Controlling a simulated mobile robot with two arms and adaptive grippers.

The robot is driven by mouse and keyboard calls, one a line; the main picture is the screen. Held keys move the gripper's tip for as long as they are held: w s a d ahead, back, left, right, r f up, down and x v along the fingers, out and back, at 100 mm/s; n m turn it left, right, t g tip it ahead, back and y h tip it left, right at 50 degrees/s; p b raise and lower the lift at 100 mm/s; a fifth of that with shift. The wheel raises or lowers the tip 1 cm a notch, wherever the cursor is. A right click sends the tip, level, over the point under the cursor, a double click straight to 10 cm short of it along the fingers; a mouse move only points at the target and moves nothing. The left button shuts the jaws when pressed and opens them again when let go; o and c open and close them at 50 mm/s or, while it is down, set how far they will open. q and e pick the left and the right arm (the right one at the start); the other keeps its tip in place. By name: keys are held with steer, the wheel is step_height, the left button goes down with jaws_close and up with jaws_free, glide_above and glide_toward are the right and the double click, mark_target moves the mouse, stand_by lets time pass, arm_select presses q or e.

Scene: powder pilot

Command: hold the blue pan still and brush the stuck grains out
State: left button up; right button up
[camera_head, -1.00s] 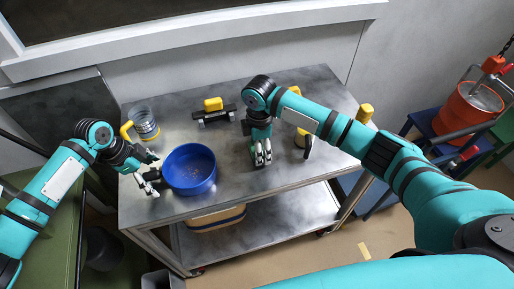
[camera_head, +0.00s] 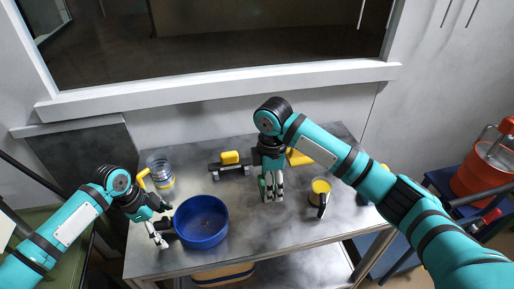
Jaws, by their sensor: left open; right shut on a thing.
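The blue pan (camera_head: 201,222) is a round, deep-sided dish on the metal table, left of the middle. A few faint specks show on its floor. My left gripper (camera_head: 162,226) is open at the pan's left side, with its fingers close to the rim. I cannot tell whether they touch it. My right gripper (camera_head: 271,190) points down over the table, to the right of the pan and apart from it. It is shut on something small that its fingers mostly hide. I cannot make out a brush for certain.
A clear jar with a yellow handle (camera_head: 159,172) stands behind the pan. A black rack with a yellow block (camera_head: 229,159) is at the back. A yellow-topped cup (camera_head: 320,188) stands right of my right gripper. An orange bucket (camera_head: 484,168) is off to the right.

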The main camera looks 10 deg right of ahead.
glide_toward(199, 227)
steer(key=shift+w+f, duration=0.15)
steer(key=shift+f, duration=0.9)
steer(key=shift+w+f, duration=0.15)
steer(key=shift+f, duration=0.9)
steer(key=shift+f, duration=0.95)
steer(key=shift+s+d, duration=0.1)
steer(key=shift+d, duration=1.75)
steer(key=shift+f, duration=0.15)
steer(key=shift+a+f, duration=0.1)
steer(key=shift+a, duration=1.35)
steer(key=shift+s+a+f, duration=0.1)
steer(key=shift+s+a, duration=0.05)
steer(key=shift+a, duration=0.2)
